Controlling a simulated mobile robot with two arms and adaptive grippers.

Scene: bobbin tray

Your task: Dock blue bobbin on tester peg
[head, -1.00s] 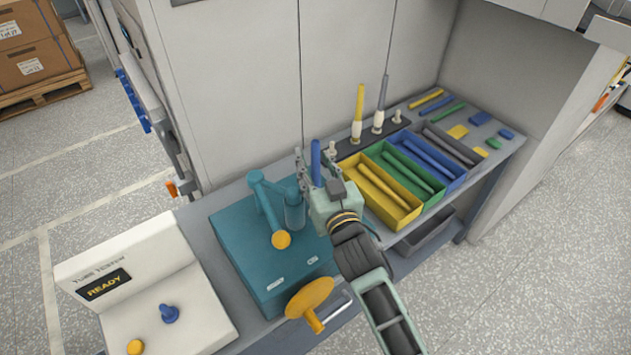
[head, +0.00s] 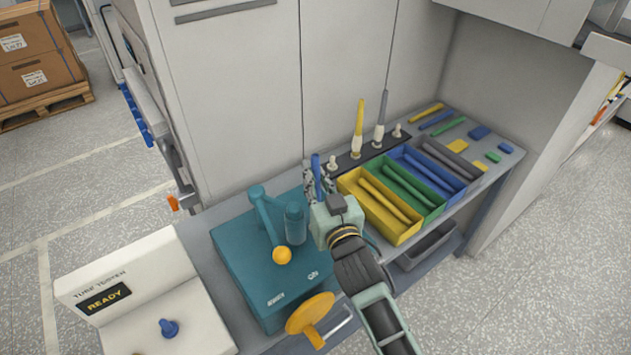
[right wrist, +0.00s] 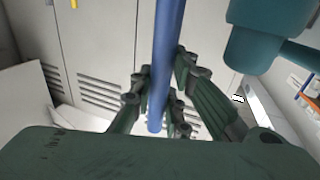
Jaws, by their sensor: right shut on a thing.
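The blue bobbin (head: 317,174) is a slim blue rod, held roughly upright with a slight tilt in my right gripper (head: 319,188), which is shut on it. In the right wrist view the bobbin (right wrist: 165,60) runs between the dark green fingers (right wrist: 160,98). They are beside the teal machine, near the yellow bin. The white tester (head: 125,275), its display reading READY, stands at the lower left. Its short blue peg (head: 169,328) stands bare on the sloped face, well away from the gripper. My left gripper is not in view.
The teal machine (head: 245,250), with an upright cylinder and yellow handwheel (head: 310,313), stands between gripper and tester. Yellow (head: 408,239), green, blue and grey bins of rods lie at right. A dark rack (head: 345,162) behind holds yellow and grey rods and bare white pegs.

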